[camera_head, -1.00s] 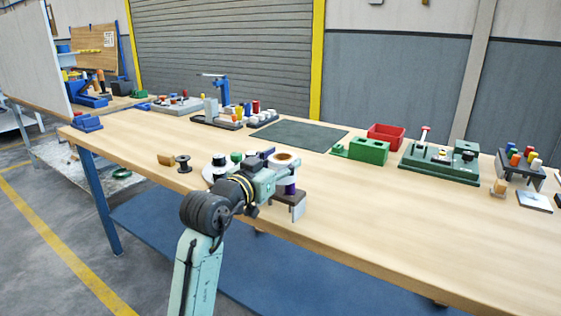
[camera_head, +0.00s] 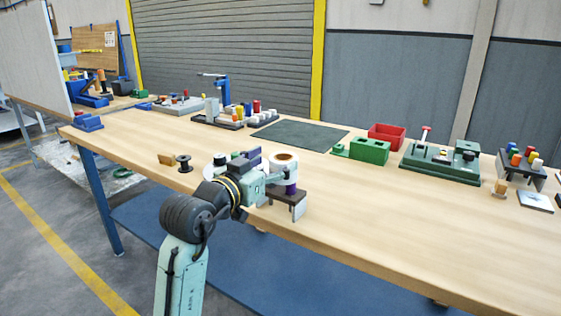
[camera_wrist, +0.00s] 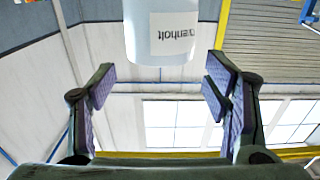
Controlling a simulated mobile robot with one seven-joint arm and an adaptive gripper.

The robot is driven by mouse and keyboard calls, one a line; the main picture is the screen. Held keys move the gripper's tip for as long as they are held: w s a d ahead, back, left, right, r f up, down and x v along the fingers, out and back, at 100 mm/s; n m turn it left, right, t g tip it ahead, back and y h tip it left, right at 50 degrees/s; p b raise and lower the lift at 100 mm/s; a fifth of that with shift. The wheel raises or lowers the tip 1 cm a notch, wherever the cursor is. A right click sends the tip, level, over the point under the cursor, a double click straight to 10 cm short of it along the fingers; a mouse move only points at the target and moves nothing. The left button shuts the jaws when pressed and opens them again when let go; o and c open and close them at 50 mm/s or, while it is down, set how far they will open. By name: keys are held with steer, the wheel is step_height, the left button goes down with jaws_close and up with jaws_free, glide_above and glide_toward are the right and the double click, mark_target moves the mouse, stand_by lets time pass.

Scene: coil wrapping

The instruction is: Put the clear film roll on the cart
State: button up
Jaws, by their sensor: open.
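In the wrist view, a pale cylinder (camera_wrist: 160,48) with a white printed label shows at the top centre, upside down. My gripper (camera_head: 275,181) is at the roll's near left side in the head view. In the wrist view, my gripper (camera_wrist: 160,82) is open, with the cylinder beyond the gap between its fingers. Contact is not visible. I cannot make out a cart for certain.
A black spool (camera_head: 184,163) and a brown block (camera_head: 166,160) stand to the left. Other spools are partly hidden behind my wrist. A dark mat (camera_head: 299,135), a red bin (camera_head: 386,136) and green fixtures (camera_head: 440,162) lie farther back. The front right tabletop is clear.

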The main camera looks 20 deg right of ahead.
steer(key=b+v, duration=0.1)
steer(key=v, duration=0.7)
steer(key=shift+b, duration=0.3)
steer(key=shift+a, duration=0.1)
